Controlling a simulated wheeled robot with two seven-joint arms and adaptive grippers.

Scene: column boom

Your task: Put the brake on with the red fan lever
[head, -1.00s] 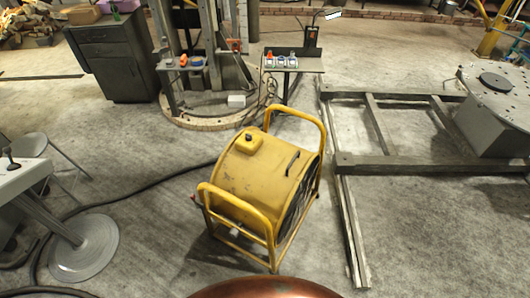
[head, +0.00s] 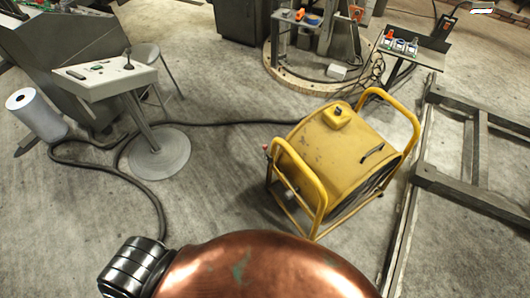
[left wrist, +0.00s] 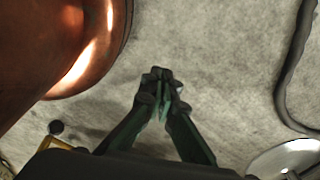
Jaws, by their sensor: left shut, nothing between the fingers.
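The yellow drum fan (head: 335,150) stands on the floor in its tubular frame, right of centre in the head view. A small red part (head: 266,148), possibly the fan lever, shows at the left side of its frame. Its exact position is too small to tell. My left gripper (left wrist: 161,98) shows in the left wrist view, with its green-black fingers together and empty above bare floor. It is apart from the fan. A bit of yellow (left wrist: 58,143), probably the fan frame, shows at the lower left there. My right gripper is in neither view.
A grey console (head: 105,78) on a round foot (head: 158,152) stands left of the fan. A black cable (head: 230,123) runs along the floor. Steel rails (head: 455,185) lie to the right. A small table (head: 415,52) stands behind. Floor between console and fan is mostly clear.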

